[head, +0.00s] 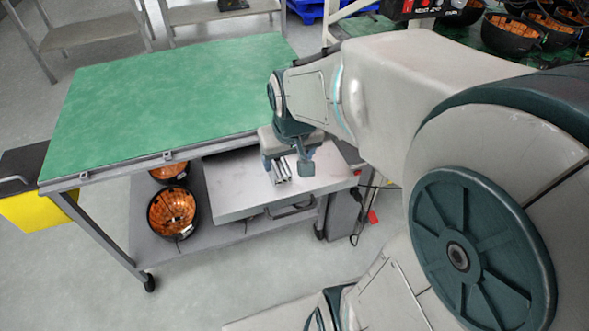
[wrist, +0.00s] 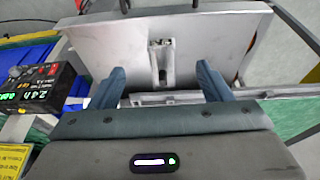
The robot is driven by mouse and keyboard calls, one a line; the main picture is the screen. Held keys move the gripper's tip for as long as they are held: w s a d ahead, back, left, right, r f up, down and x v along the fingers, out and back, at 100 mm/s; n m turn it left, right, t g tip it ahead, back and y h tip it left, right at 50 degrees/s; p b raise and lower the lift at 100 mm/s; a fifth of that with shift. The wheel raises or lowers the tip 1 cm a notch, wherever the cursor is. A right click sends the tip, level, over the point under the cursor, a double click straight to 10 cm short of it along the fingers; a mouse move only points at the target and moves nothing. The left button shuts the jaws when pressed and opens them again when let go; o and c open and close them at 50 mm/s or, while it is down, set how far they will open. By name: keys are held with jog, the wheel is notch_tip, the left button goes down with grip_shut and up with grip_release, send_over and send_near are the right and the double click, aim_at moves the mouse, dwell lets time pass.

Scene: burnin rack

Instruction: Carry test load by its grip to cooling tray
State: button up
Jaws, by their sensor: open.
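A silvery metal piece (head: 281,170), which looks like the test load or its grip, stands on a pale grey tray-like surface (head: 235,190) beside the green table top. In the wrist view, an upright metal bracket (wrist: 162,62) stands against a grey plate (wrist: 215,35). My gripper (head: 290,170) is over the pale surface, close to the metal piece. In the wrist view its two blue fingers (wrist: 160,85) are spread apart, with the bracket between and beyond them. I see no finger touching it. I cannot tell which surface is the cooling tray.
The green-topped table (head: 170,100) is bare. Black bowls with orange coils (head: 173,211) sit on its lower shelf (head: 205,245). A yellow bin (head: 25,208) stands at the left. A black-and-red box with a lit display (wrist: 38,85) is at the left in the wrist view.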

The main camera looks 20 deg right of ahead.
jog(key=s+g, duration=0.1)
jog(key=s, duration=0.8)
jog(key=shift+s+r, duration=0.2)
jog(key=shift+s, duration=0.05)
jog(key=shift+a, duration=0.1)
